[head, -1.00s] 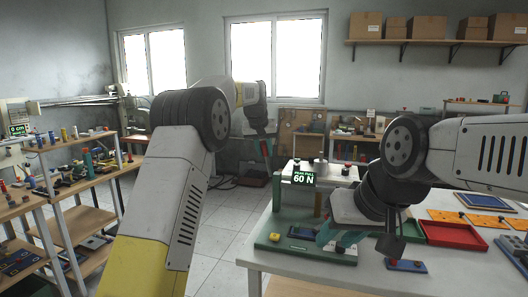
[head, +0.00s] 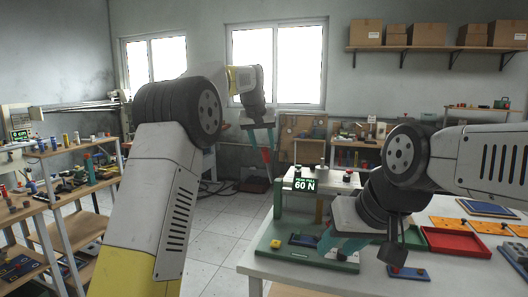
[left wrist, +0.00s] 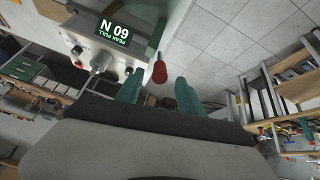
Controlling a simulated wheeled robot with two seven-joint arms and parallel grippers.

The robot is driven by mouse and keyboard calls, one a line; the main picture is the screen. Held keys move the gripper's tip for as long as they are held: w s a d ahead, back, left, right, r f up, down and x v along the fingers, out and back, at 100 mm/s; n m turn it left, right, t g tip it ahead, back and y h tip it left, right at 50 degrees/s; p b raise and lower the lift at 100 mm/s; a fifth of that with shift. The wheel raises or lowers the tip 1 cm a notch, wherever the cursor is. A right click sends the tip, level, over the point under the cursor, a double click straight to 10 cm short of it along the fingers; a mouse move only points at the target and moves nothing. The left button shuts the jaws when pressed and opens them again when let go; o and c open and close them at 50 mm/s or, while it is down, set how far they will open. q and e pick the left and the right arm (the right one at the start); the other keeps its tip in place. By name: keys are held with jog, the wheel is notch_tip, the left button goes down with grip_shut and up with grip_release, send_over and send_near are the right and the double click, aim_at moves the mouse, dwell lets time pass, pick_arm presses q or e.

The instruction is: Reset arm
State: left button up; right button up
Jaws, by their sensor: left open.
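My left arm rises from the lower left in the head view and bends down to my left gripper (head: 265,150), which hangs in the air left of the white table's test stand. In the left wrist view its two teal fingers (left wrist: 158,88) are apart, with nothing held between them. A red-ended handle (left wrist: 159,72) shows beyond the gap. My right gripper (head: 338,246) is low over the table near the green stand base. Its teal fingers are partly covered by my right arm, so I cannot tell its opening.
A red tray (head: 455,242) and orange plates lie on the table to the right. Loaded shelves (head: 62,155) stand at the left. The tiled floor between is mostly clear.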

pick_arm(q)
jog(key=shift+s+r, duration=0.15)
jog(key=shift+r, duration=0.05)
jog(key=shift+s+a+r, duration=0.1)
